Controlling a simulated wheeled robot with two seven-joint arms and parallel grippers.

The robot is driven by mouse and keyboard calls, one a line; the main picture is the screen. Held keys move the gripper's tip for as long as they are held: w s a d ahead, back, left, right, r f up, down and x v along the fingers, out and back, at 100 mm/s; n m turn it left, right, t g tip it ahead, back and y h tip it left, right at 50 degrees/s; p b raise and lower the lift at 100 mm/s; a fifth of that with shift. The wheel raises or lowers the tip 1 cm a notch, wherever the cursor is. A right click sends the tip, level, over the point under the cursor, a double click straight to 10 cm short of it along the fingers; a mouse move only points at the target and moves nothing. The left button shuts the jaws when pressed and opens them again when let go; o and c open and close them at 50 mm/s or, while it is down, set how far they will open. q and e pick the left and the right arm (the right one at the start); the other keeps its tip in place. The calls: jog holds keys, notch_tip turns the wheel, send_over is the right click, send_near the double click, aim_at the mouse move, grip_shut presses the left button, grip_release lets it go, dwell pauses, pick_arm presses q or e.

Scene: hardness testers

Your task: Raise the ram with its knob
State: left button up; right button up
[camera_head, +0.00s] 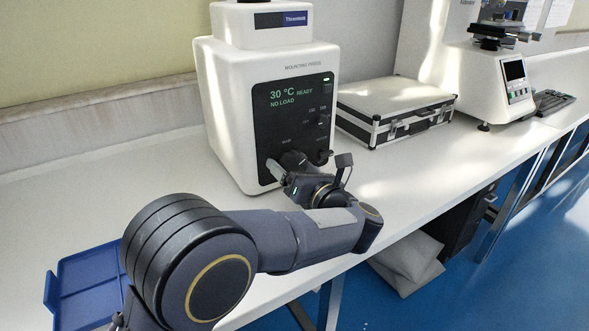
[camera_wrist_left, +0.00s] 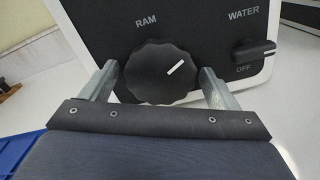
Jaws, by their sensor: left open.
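The white mounting press (camera_head: 230,100) stands on the bench, its black front panel (camera_head: 300,92) reading 30 °C, READY, NO LOAD. In the left wrist view the black ram knob (camera_wrist_left: 160,72) sits under the word RAM, its white mark pointing up and to the right. My left gripper (camera_wrist_left: 158,85) is open, with one finger on each side of the knob; I cannot tell whether they touch it. In the head view the left gripper (camera_head: 288,165) is at the panel's lower part and partly hides the knob. My right gripper is not in view.
The water knob (camera_wrist_left: 255,50) is close to the right of the ram knob, its mark pointing right. A silver-edged case (camera_head: 395,105) lies right of the press, with a hardness tester (camera_head: 490,80) beyond. A blue tray (camera_head: 90,285) is at the lower left.

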pick_arm(q)
jog(key=shift+s, duration=0.1)
jog(key=v, duration=0.7)
jog(key=shift+s+d, duration=0.25)
jog(key=shift+s, duration=0.05)
